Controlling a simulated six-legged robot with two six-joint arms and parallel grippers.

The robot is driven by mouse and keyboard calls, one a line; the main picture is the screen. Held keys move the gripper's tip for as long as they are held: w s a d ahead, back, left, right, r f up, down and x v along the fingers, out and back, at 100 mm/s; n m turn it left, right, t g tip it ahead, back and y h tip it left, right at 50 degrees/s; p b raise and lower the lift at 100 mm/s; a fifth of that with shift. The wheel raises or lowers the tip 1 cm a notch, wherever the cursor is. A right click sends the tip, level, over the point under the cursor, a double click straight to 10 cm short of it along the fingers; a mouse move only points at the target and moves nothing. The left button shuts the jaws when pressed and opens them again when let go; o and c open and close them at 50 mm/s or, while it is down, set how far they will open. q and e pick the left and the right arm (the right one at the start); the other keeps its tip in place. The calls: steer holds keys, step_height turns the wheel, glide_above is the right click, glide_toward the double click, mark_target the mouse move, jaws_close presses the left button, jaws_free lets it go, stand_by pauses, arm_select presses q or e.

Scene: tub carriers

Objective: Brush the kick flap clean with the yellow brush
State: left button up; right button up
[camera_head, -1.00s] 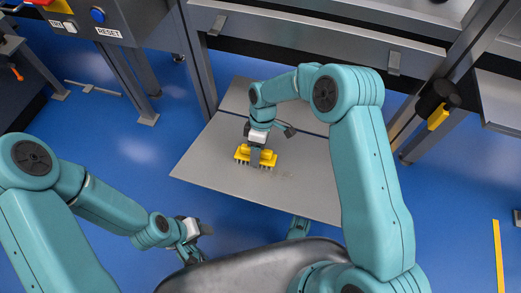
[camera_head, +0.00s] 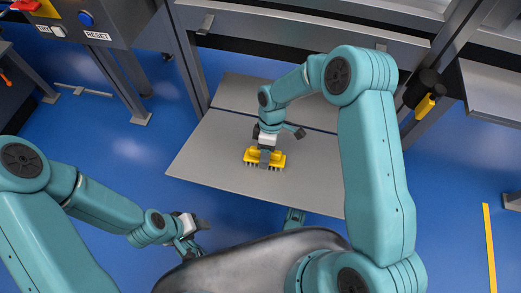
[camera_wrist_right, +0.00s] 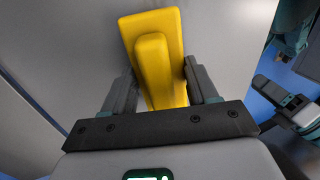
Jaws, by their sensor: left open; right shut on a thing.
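The kick flap (camera_head: 215,150) is a flat grey panel in the middle of the head view, with a dark seam across its far part. The yellow brush (camera_head: 250,155) is over the flap, its dark bristles facing down at the flap's surface. My right gripper (camera_head: 265,158) is shut on the brush; in the right wrist view its fingers (camera_wrist_right: 162,92) hold the yellow handle from both sides. I cannot tell exactly how hard the bristles touch. No dark specks show on the visible flap surface. My left gripper (camera_head: 198,232) is open and empty, left of the flap's near edge.
A grey control box with a RESET label and blue button (camera_head: 86,18) stands at the upper left on metal legs. A grey frame beam (camera_head: 300,33) runs behind the flap. A black-and-yellow part (camera_head: 425,105) is on the right post. Blue floor is open around the flap.

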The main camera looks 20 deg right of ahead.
steer(key=shift+s+d+p, duration=0.15)
steer(key=shift+s+d, duration=0.3)
steer(key=shift+d, duration=0.25)
steer(key=shift+s+d+p, duration=0.15)
steer(key=shift+s+d, duration=0.25)
steer(key=shift+d, duration=0.3)
steer(key=shift+s+d+p, duration=0.15)
steer(key=shift+s+d, duration=0.3)
steer(key=shift+d, duration=0.25)
steer(key=shift+s+d+f, duration=0.1)
steer(key=shift+s+d, duration=0.45)
steer(key=shift+d, duration=0.25)
steer(key=shift+s+d, duration=0.5)
steer(key=shift+d, duration=0.3)
steer(key=shift+s+d+p, duration=0.2)
steer(key=shift+s+d, duration=0.25)
steer(key=shift+d, duration=0.3)
steer(key=shift+s+d+p, duration=0.15)
steer(key=shift+s+d, duration=0.25)
steer(key=shift+d, duration=0.3)
steer(key=p+v, duration=0.4)
steer(key=v, duration=0.2)
steer(key=shift+w, duration=0.1)
